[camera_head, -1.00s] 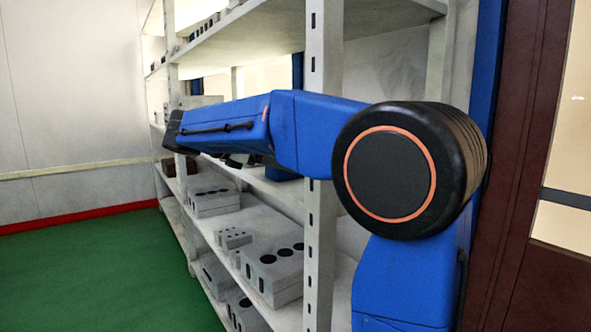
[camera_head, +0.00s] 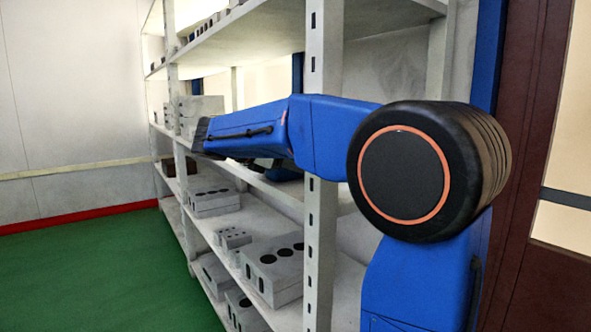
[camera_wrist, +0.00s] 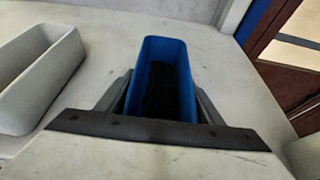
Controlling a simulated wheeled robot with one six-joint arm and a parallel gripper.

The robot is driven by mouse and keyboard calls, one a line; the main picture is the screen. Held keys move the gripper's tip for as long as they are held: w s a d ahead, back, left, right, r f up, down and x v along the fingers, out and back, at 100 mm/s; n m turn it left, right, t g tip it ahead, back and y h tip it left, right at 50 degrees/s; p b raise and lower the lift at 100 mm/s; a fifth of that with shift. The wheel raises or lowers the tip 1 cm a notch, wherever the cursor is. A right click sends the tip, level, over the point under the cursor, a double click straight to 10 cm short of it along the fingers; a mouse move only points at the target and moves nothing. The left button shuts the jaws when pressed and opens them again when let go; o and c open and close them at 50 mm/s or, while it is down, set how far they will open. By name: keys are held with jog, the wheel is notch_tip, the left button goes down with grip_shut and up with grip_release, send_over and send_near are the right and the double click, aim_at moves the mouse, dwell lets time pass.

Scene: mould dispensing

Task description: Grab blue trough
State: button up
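The blue trough (camera_wrist: 165,48) is a narrow, open-topped container with dark contents, in the upper middle of the wrist view. It stands on a pale shelf surface, its near end hidden behind the dark gripper body. My gripper (camera_wrist: 160,88) has one finger on each side of the trough, and the fingers look spread. Contact between fingers and trough cannot be made out.
A pale grey trough (camera_wrist: 40,75) stands left of the blue one. A shelf upright (camera_wrist: 232,14) is at the back right. In the head view, the rack post (camera_head: 321,170) stands close behind my arm, and grey blocks (camera_head: 272,272) lie on lower shelves. Green floor (camera_head: 95,275) is clear.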

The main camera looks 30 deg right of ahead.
jog(key=c, duration=0.6)
jog(key=shift+c, duration=0.2)
jog(key=shift+o, duration=0.2)
jog(key=shift+r, duration=0.1)
